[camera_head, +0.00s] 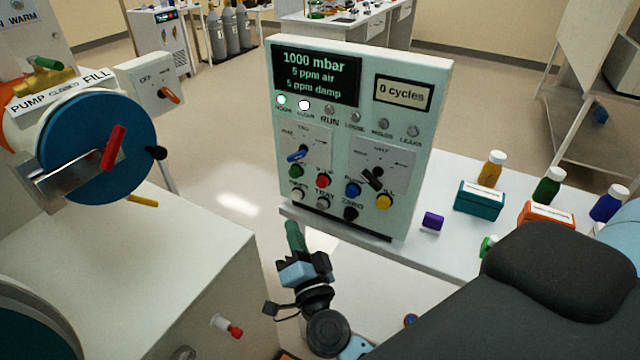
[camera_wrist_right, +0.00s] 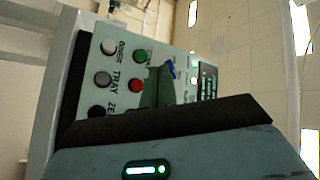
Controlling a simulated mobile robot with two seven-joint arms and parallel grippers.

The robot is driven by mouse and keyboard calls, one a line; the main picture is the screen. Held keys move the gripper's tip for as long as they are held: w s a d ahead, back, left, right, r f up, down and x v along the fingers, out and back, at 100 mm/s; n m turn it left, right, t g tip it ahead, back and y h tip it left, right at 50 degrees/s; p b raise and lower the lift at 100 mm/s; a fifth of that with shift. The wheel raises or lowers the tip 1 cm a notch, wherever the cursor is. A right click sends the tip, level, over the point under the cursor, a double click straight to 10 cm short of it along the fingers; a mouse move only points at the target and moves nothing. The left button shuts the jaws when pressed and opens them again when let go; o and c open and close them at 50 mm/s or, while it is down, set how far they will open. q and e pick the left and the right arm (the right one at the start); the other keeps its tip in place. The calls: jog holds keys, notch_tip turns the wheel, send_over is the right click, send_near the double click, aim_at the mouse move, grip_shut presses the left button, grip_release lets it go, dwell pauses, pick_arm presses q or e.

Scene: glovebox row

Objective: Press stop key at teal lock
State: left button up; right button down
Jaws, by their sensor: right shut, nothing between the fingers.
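A pale green control panel (camera_head: 355,130) stands upright on a white bench, with a lit display reading 1000 mbar. Its lower keys are green (camera_head: 296,171), red (camera_head: 323,181), blue (camera_head: 353,189), yellow (camera_head: 384,201), white, grey and black. The red key (camera_wrist_right: 134,84) also shows in the right wrist view. Its label is too small to read surely. My right gripper (camera_head: 293,235) is shut and empty, its green fingers pointing up, in front of and below the panel's lower left. In the wrist view its fingers (camera_wrist_right: 157,86) overlap the panel. My left gripper is not in view.
A blue round door (camera_head: 130,130) with a red handle is at left, above a white cabinet (camera_head: 200,265). A dark teal round face (camera_head: 18,325) shows at lower left. A purple block (camera_head: 432,221), teal box (camera_head: 478,201) and several bottles stand right of the panel.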

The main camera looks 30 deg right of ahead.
aim_at(322, 182)
jog(key=shift+w+d+r+m+g+h, duration=0.3)
jog(key=shift+w+r+m+h, duration=0.25)
jog(key=shift+m, duration=0.25)
jog(key=w+d, duration=0.4)
jog(key=d, duration=0.3)
jog(key=shift+w+d+b, duration=0.25)
jog(key=shift+d+b, duration=0.05)
dwell(1.6)
jog(key=shift+d, duration=0.1)
